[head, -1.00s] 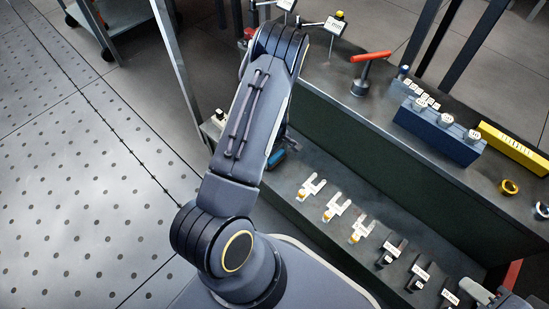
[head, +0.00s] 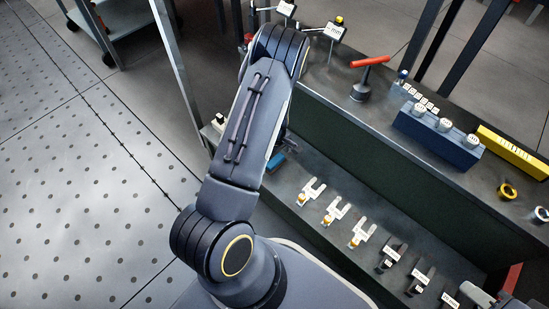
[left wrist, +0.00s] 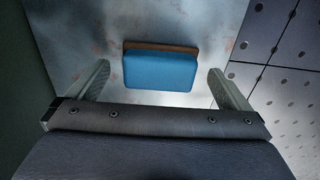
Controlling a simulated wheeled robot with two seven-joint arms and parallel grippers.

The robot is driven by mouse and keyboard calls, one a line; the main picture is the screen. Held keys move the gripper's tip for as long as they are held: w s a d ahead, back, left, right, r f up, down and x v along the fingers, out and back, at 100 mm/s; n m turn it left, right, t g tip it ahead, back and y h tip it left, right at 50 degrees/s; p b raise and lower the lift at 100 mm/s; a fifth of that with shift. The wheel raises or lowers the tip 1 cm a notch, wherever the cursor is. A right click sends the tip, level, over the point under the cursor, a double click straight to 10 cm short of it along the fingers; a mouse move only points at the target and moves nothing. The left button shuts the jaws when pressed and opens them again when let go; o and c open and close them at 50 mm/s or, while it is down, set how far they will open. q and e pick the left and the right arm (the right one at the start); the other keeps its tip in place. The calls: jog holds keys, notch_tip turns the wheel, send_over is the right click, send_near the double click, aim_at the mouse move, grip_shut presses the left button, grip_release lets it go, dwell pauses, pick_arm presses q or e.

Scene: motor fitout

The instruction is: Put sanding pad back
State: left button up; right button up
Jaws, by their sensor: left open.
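The sanding pad, a blue block with a brown edge (left wrist: 160,72), lies on a worn grey metal surface in the left wrist view. My left gripper (left wrist: 158,68) is open, with one finger on each side of the pad and a gap to both. In the head view a small blue part of the pad (head: 276,160) shows beside my left arm, low at the shelf's left end. The arm hides most of that gripper there. A grey part at the lower right edge (head: 480,295) may be my right gripper; its jaws cannot be made out.
The lower shelf (head: 325,175) holds several labelled small tools in a row. The upper shelf (head: 400,140) holds a red-handled tool (head: 366,75), a blue block with white caps (head: 440,135), a yellow block (head: 513,150) and rings. A metal post (head: 178,70) stands left of my arm.

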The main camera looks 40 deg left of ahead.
pick_arm(q)
notch_tip(320, 180, up, 9)
jog(key=p, duration=0.4)
notch_tip(320, 180, up, 14)
jog(key=m+t+h, duration=0.2)
jog(key=m+h, duration=0.1)
send_over(275, 160)
jog(key=d, duration=0.5)
jog(key=s+d+r+m+t+h, duration=0.1)
jog(key=s+d+r+m, duration=0.25)
jog(key=r, duration=0.45)
jog(key=s+d+r+m+t, duration=0.1)
jog(key=s+d+r+m, duration=0.2)
jog(key=s, duration=0.5)
jog(key=s+d+r+m+t, duration=0.1)
jog(key=s+d+r+m, duration=0.2)
jog(key=s+r+m, duration=0.3)
jog(key=shift+s+d+r+t, duration=0.2)
jog(key=shift+s+d+t, duration=0.1)
jog(key=shift+s, duration=0.65)
